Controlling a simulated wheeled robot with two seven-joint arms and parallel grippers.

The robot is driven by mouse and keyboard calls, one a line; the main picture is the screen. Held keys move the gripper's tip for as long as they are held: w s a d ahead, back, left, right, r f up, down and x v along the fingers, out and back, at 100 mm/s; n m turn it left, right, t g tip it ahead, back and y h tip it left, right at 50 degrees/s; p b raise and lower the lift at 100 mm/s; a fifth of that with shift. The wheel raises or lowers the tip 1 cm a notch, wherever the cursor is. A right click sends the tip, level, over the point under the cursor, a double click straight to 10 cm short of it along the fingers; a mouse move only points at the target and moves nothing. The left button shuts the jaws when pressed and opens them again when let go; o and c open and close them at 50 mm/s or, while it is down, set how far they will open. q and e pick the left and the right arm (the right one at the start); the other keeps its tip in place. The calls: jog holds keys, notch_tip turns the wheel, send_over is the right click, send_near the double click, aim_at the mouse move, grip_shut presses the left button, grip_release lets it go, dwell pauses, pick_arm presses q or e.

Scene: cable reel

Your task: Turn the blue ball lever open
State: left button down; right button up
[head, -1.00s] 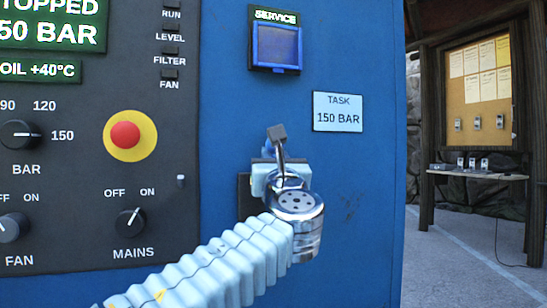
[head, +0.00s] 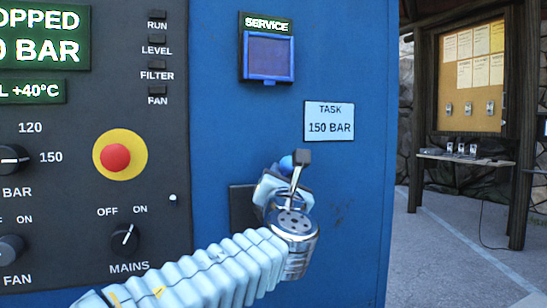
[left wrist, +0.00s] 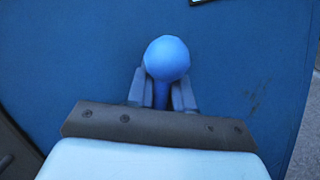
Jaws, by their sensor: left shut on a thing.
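The blue ball lever (head: 287,163) is on the blue cabinet front, below the TASK 150 BAR sign, in the head view. Its ball is partly hidden there by my gripper. In the left wrist view the round blue ball (left wrist: 167,58) shows clearly, with its stem running down between my fingers. My left gripper (head: 297,166) is shut on the lever; in the left wrist view its grey fingers (left wrist: 160,92) stand on either side of the stem, just below the ball. The lever's pivot is hidden behind my gripper. My right gripper is not in view.
A dark control panel on the left carries a red emergency button (head: 116,158) and a MAINS knob (head: 125,239). A wooden board (head: 472,75) and a small shelf stand far right, beyond open floor.

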pick_arm(q)
jog(key=shift+d+r+m+h+p, duration=0.15)
jog(key=shift+d+m+h+p, duration=0.45)
jog(key=shift+m, duration=0.5)
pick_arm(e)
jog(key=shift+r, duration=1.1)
pick_arm(q)
jog(key=shift+g, duration=0.3)
jog(key=c, duration=1.1)
grip_release()
jog(key=shift+d, duration=0.1)
jog(key=shift+f, duration=0.2)
jog(key=shift+f, duration=0.1)
jog(key=b+v, duration=0.3)
jog(key=v, duration=1)
jog(key=shift+s, duration=0.4)
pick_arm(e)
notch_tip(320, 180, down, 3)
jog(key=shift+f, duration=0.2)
pick_arm(q)
jog(key=shift+d, duration=0.1)
